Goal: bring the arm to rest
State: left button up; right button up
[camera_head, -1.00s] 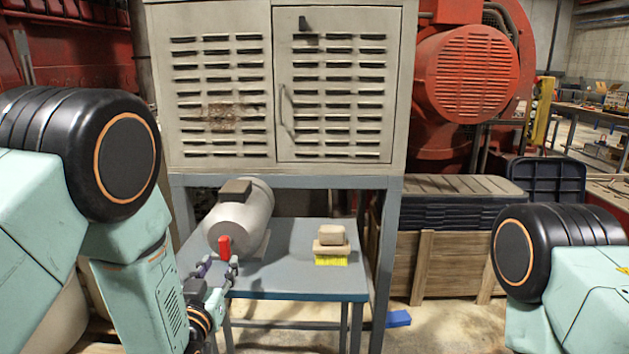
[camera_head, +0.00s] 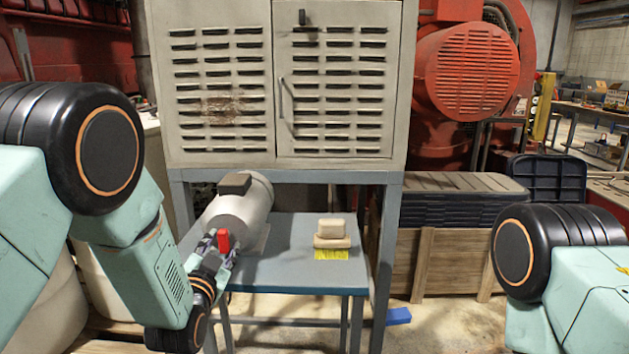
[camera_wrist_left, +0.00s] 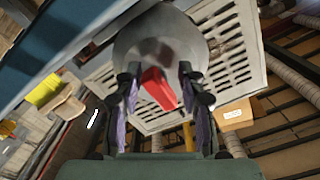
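My left gripper (camera_head: 221,249) is at the near end of a grey motor-like cylinder (camera_head: 238,212) on the blue-grey table (camera_head: 284,270). A small red part (camera_head: 223,239) shows between its fingers and in front of the cylinder's end. In the left wrist view the two fingers (camera_wrist_left: 158,98) stand apart, one on each side of the red part (camera_wrist_left: 158,88), with gaps visible. The gripper is open, and I cannot tell how deep the red part sits between the fingers. My right gripper is out of view; only part of the right arm shows.
A beige block (camera_head: 332,230) sits above a yellow patch (camera_head: 331,254) on the table's right half. A large vented cabinet (camera_head: 274,150) stands above the table on a grey frame (camera_head: 386,260). A wooden crate (camera_head: 450,262) stands to the right, with a blue item (camera_head: 398,316) on the floor.

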pick_arm(q)
jog(key=shift+a+r+m, duration=0.1)
jog(key=shift+m, duration=1)
